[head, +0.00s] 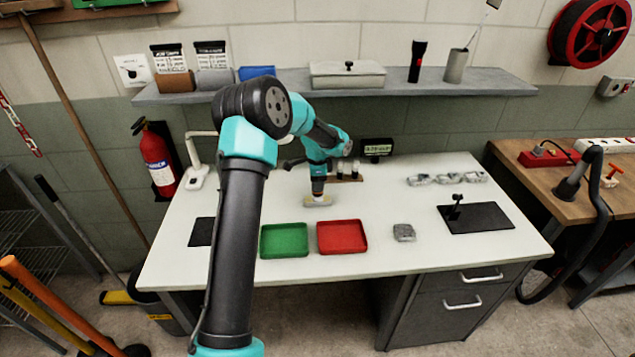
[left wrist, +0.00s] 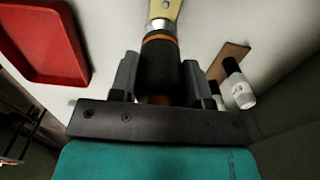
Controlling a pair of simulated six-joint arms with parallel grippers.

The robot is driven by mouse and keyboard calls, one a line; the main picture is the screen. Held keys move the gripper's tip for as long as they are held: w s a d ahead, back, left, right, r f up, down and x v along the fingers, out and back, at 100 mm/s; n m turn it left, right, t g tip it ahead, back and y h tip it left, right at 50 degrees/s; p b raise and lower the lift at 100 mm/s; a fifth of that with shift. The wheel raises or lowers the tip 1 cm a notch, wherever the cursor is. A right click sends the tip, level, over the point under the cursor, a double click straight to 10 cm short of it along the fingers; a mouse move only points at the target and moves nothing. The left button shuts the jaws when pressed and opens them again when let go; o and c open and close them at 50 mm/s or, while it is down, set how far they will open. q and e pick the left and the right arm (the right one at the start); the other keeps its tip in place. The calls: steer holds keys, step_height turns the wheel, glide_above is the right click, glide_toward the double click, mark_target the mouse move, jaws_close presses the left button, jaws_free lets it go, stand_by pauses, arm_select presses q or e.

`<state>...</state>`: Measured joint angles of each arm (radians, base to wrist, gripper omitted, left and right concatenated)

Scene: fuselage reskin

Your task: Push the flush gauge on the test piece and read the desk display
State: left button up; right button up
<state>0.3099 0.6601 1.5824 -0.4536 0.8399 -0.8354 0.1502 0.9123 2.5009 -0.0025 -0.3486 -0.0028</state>
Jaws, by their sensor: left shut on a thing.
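A small black upright gauge-like thing (head: 456,205) stands on a flat dark plate (head: 482,218) at the right of the desk; I take these as the flush gauge and test piece. The desk display (head: 377,148) is a small black box with a lit screen at the back, its text too small to read. My left gripper (head: 318,176) is shut on a black-handled tool (left wrist: 160,70) with orange bands, a metal neck and a cream head. The tool's head is low over the desk behind the trays, well left of the gauge; contact is unclear. My right gripper is not in view.
A green tray (head: 285,240) and a red tray (head: 342,237) lie at the front. A grey block (head: 404,232) and several wrapped pieces (head: 447,178) lie right. Small bottles (left wrist: 236,86) stand beside my left gripper. A lamp (head: 197,170) stands left. The desk's middle right is clear.

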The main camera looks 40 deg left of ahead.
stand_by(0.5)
arm_select(q)
steer(key=shift+r, duration=3.5)
steer(key=shift+d+f, duration=0.1)
steer(key=shift+d, duration=0.05)
